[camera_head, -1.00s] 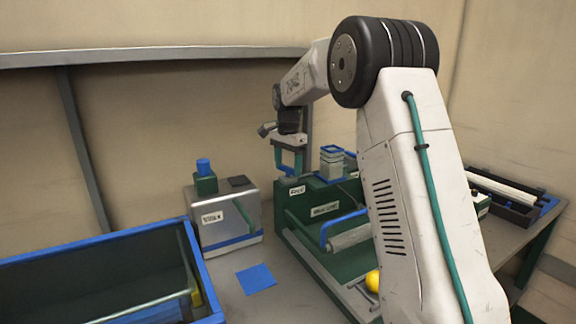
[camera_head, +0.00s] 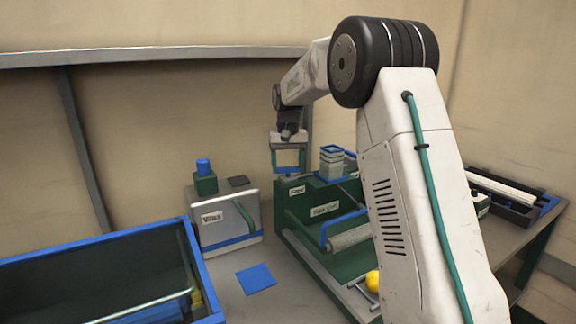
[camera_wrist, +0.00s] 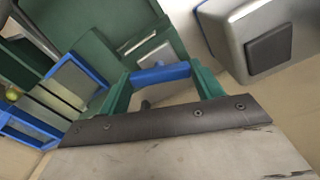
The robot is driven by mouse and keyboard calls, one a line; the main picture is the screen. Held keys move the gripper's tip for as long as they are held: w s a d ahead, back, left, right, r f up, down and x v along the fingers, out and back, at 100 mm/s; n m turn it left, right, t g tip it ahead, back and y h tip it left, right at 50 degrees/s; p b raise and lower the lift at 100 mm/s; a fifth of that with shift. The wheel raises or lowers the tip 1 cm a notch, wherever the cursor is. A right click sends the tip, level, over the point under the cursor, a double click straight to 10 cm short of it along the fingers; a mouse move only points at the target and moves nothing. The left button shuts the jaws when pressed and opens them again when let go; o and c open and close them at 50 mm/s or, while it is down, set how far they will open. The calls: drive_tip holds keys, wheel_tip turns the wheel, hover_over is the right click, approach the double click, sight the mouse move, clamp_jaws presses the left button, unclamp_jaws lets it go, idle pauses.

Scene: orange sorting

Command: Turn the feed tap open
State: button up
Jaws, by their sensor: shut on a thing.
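My gripper (camera_head: 288,168) points down at the far left corner of the green machine (camera_head: 330,205), just above its white label that seems to read FEED (camera_head: 297,190). In the wrist view its two green fingers (camera_wrist: 160,90) stand on either side of a blue bar, the feed tap's handle (camera_wrist: 160,74). The fingers are shut on the handle's ends. The handle lies straight across between them. A small dark stem shows below it. The tap's body is mostly hidden by the fingers in the head view.
A silver box (camera_head: 228,220) with a green block and blue knob stands to the left. A blue-rimmed bin (camera_head: 100,240) fills the lower left. A blue-rimmed stack (camera_head: 332,160) stands on the machine, right of my gripper. A yellow ball (camera_head: 373,281) lies at the machine's front.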

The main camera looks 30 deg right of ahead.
drive_tip(key=shift+n, duration=1.9)
drive_tip(key=shift+r, duration=0.1)
drive_tip(key=o, duration=1)
drive_tip(key=shift+r, duration=3.85)
